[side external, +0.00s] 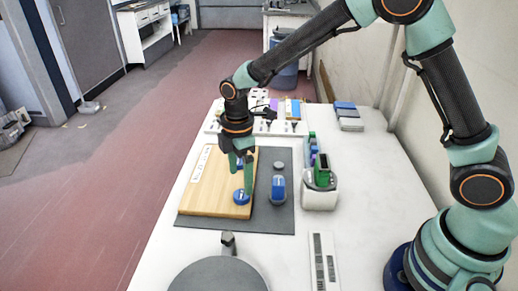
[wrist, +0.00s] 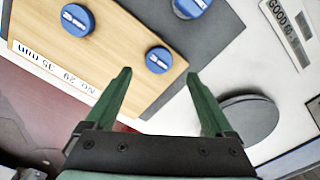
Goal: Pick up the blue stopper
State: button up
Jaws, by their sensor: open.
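A blue stopper (side external: 241,197) sits on the wooden board (side external: 210,200) near its front right corner. In the wrist view this blue stopper (wrist: 159,60) lies just past the gap between my fingertips. A second blue stopper (wrist: 77,20) lies on the board farther from that corner; in the side view it is partly hidden behind my fingers. A third blue-topped piece (side external: 278,188) is on the grey mat right of the board. My gripper (side external: 242,184) is open and empty, pointing down over the board, with one finger overlapping the nearest stopper in the side view.
A grey round disc (side external: 222,278) is at the front. A printed strip (side external: 322,262) lies beside it. A rack (side external: 270,127) stands behind. The table right of the holder is clear.

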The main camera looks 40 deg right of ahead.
aim_at(243, 194)
jog(key=f, duration=0.5)
jog(key=shift+d+f, duration=0.25)
jog(key=shift+f, duration=0.05)
grip_shut()
